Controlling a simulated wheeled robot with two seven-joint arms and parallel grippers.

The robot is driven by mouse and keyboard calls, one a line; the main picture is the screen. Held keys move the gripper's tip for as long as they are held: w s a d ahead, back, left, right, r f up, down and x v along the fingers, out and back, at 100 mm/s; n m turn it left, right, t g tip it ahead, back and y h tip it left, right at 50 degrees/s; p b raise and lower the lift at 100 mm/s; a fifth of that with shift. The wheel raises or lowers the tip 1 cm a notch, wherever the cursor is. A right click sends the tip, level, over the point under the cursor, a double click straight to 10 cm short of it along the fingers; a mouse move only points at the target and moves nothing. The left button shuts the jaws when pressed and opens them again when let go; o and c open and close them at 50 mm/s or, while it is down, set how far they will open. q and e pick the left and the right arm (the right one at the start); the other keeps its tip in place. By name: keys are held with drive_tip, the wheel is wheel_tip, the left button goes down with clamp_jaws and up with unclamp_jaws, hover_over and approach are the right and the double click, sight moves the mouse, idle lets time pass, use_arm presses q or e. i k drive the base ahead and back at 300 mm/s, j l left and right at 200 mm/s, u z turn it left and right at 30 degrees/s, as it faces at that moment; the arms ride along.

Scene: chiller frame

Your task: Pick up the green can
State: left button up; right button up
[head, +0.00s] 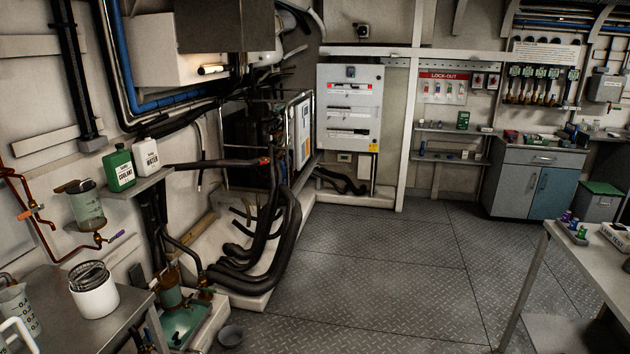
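A green can (118,169) with a white label reading "COOLANT" stands upright on a small wall shelf (147,184) at the left of the head view. A white can (146,157) labelled "WATER" stands close beside it on its right. Neither of my grippers shows in this view.
Below the shelf are a glass vessel (87,208) on copper pipework and a bench (115,317) with a white pot (94,293) and a jug (19,310). Black hoses (265,265) fill the corner. The middle floor (390,275) is clear. A table (575,265) stands at right.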

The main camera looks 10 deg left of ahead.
sight(118, 168)
drive_tip(key=i+u, duration=0.25)
drive_tip(key=i, duration=0.3)
drive_tip(key=i+u, duration=0.2)
drive_tip(key=i, duration=0.35)
drive_tip(key=i+l+u, duration=0.25)
drive_tip(key=i, duration=0.3)
drive_tip(key=j, duration=0.1)
